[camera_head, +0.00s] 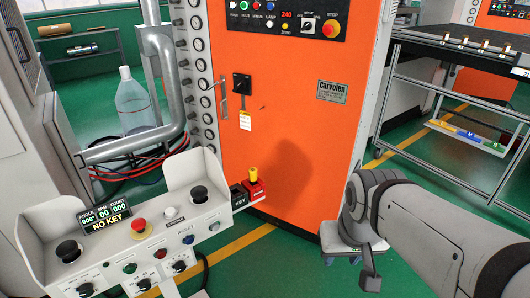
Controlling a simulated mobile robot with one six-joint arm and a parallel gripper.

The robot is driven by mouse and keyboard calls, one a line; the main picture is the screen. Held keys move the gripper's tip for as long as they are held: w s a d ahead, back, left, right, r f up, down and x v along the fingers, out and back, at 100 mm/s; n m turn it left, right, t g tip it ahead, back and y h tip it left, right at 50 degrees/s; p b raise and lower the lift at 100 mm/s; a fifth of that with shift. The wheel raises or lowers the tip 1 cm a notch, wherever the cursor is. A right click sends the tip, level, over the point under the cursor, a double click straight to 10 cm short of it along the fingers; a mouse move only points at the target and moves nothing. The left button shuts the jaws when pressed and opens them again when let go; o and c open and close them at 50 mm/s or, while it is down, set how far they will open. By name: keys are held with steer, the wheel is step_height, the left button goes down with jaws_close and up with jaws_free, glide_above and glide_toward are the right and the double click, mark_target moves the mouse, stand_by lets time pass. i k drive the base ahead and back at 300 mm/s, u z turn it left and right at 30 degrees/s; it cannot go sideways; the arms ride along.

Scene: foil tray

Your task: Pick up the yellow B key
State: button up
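A small yellow piece (253,174) stands upright on a red block (254,189) at the foot of the orange cabinet, beside a dark block marked KEY (238,196). No letter B is readable on it, so I cannot tell whether it is the yellow B key. A yellow patch (440,124) also shows in a shallow tray (468,138) on the right cart's lower shelf, too small to identify. My arm reaches in from the lower right. My gripper (370,272) seems to point down at its end, well right of the red block; its fingers are not clear.
A white control box (150,262) with knobs stands at the lower left; its display reads NO KEY. The orange cabinet (290,110) fills the middle. A dark-topped cart (460,50) stands at the right. Green floor (415,130) is clear between cabinet and cart.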

mark_target(253, 171)
steer(key=u, duration=0.15)
steer(key=i, duration=0.9)
steer(key=z, duration=0.05)
